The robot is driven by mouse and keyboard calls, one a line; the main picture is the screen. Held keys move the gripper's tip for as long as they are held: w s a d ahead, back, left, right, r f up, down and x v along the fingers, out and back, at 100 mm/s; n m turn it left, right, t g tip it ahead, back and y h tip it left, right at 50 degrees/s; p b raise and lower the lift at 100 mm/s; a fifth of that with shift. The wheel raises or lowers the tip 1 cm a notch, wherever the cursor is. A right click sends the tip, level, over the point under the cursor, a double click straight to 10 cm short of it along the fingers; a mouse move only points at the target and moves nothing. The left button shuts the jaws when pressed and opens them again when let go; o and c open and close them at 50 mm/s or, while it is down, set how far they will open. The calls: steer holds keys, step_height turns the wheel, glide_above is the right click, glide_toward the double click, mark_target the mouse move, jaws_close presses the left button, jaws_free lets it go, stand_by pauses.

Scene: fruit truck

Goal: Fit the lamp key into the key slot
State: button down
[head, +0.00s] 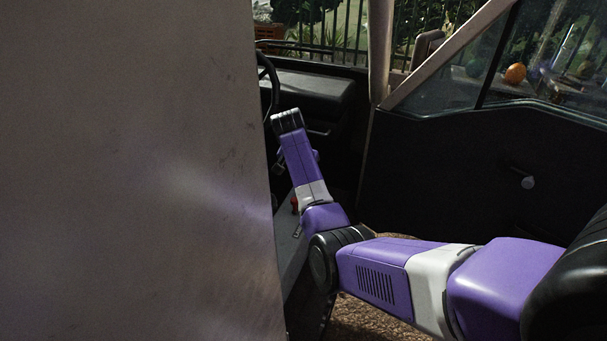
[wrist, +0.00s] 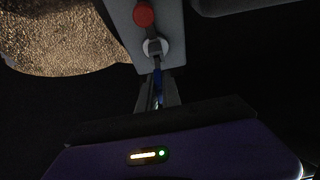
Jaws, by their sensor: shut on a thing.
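In the wrist view my gripper (wrist: 157,92) is shut on the lamp key (wrist: 157,80), whose blue part shows between the fingers. The key points at a round pale key slot (wrist: 155,47) on a grey panel (wrist: 176,22). The key's far end overlaps the slot's near edge in this view; I cannot tell whether it is inside, touching or just in front. In the head view my arm reaches through the open doorway into the cab, and the gripper, key and slot cannot be made out.
A red knob (wrist: 143,14) sits on the panel just beyond the slot. In the head view a large grey panel (head: 140,170) blocks the left side. A steering wheel (head: 268,85) and a dark door (head: 470,165) flank the arm. Gravel (head: 375,325) lies below.

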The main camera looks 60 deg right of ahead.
steer(key=shift+f+b, duration=0.65)
steer(key=shift+f, duration=0.7)
steer(key=c, duration=1.5)
jaws_free()
steer(key=shift+o, duration=0.2)
steer(key=shift+r, duration=0.1)
steer(key=b+v, duration=0.1)
steer(key=v, duration=0.6)
steer(key=shift+r, duration=0.3)
steer(key=shift+a, duration=0.15)
